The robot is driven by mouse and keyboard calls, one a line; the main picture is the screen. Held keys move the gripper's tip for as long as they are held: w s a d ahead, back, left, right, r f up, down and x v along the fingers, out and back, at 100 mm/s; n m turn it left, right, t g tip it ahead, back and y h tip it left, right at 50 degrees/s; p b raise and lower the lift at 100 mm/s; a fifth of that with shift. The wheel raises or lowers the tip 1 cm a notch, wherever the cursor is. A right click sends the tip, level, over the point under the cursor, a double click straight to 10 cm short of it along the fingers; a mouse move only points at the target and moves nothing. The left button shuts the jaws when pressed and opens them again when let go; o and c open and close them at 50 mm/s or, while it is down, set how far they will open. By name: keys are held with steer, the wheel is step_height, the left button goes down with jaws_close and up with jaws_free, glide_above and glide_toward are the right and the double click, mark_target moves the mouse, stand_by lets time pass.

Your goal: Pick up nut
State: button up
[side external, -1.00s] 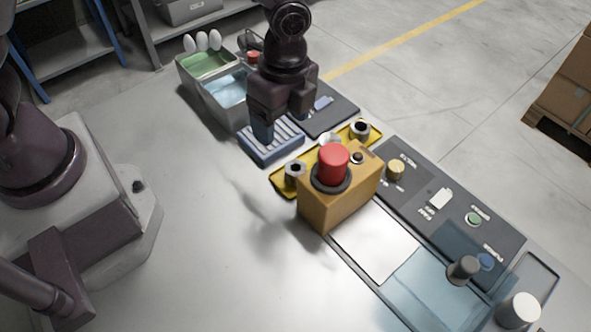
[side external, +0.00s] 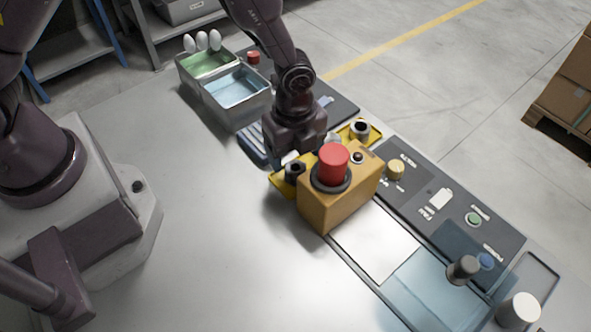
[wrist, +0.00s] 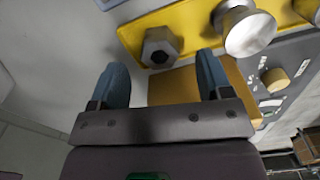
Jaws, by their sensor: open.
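A dark-holed hex nut (side external: 294,168) sits at the near left end of the yellow tray (side external: 278,182). A second nut (side external: 360,128) sits at the tray's far end. In the wrist view, a hex nut (wrist: 160,47) lies on the yellow tray (wrist: 190,14), just beyond and between my fingertips. My gripper (wrist: 163,72) is open, with two blue fingers spread and nothing between them. In the side view, my gripper is low over the tray's left part, close to the near nut; its fingertips are hard to make out there.
A yellow box with a red button (side external: 334,160) stands right beside the tray, close to my gripper. A silver round-headed part (wrist: 248,30) sits beside the nut. Bins (side external: 236,92) stand behind left. The table at front left is clear.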

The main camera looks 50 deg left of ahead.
mark_target(294, 166)
step_height(294, 166, down, 4)
steer(key=shift+s+f, duration=0.1)
steer(key=c, duration=1.1)
